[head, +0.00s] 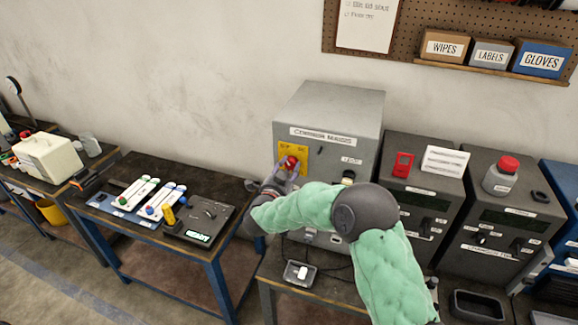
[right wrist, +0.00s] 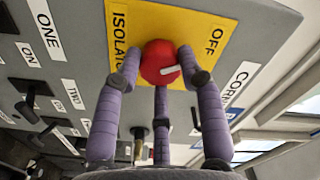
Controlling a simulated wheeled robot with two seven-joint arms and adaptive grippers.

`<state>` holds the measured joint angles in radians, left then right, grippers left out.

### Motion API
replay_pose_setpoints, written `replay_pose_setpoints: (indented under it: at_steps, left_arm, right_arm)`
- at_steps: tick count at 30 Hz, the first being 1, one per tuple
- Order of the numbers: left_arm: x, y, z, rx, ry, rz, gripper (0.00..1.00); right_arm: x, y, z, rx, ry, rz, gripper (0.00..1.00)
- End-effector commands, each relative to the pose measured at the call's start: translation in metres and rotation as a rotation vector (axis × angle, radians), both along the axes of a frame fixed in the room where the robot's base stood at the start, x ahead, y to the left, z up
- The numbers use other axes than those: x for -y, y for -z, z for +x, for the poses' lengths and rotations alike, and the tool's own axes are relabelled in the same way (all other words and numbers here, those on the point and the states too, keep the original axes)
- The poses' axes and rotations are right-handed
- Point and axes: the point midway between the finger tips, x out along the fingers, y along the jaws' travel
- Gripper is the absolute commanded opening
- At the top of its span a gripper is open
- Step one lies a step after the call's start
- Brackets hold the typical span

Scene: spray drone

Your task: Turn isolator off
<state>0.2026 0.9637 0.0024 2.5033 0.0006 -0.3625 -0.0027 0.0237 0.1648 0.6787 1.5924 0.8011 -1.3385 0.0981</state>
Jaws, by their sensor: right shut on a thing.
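The isolator is a red rotary knob (head: 290,162) on a yellow plate (head: 284,150) at the left of the grey cabinet's front. In the right wrist view the red knob (right wrist: 157,58) carries a white mark lying nearly level. The yellow plate (right wrist: 187,22) there reads ISOLATOR at the left and OFF at the right. My right gripper (head: 283,172) reaches the knob from the front. In the right wrist view the purple fingers of my right gripper (right wrist: 159,64) are closed around the knob, two on its sides and one below. My left gripper is not in view.
The grey cabinet (head: 340,105) carries other switches and labels beside the plate. Dark units (head: 420,155) stand to its right, one with a red-capped bottle (head: 500,177) on top. A blue-framed bench (head: 150,222) with tools stands left. A small tray (head: 300,275) lies in front.

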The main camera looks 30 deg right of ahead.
Motion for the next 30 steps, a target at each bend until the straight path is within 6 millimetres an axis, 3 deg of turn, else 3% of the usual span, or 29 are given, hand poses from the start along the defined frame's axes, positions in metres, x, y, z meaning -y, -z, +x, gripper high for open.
replay_pose_setpoints:
  at_steps: [13, 30]
  left_arm:
    - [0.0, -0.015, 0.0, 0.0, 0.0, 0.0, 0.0]
    - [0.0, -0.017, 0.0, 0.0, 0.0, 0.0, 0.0]
  right_arm:
    - [-0.003, 0.004, 0.001, -0.21, -0.011, -0.174, 0.07]
    - [-0.003, 0.009, 0.0, -0.261, -0.012, -0.208, 0.07]
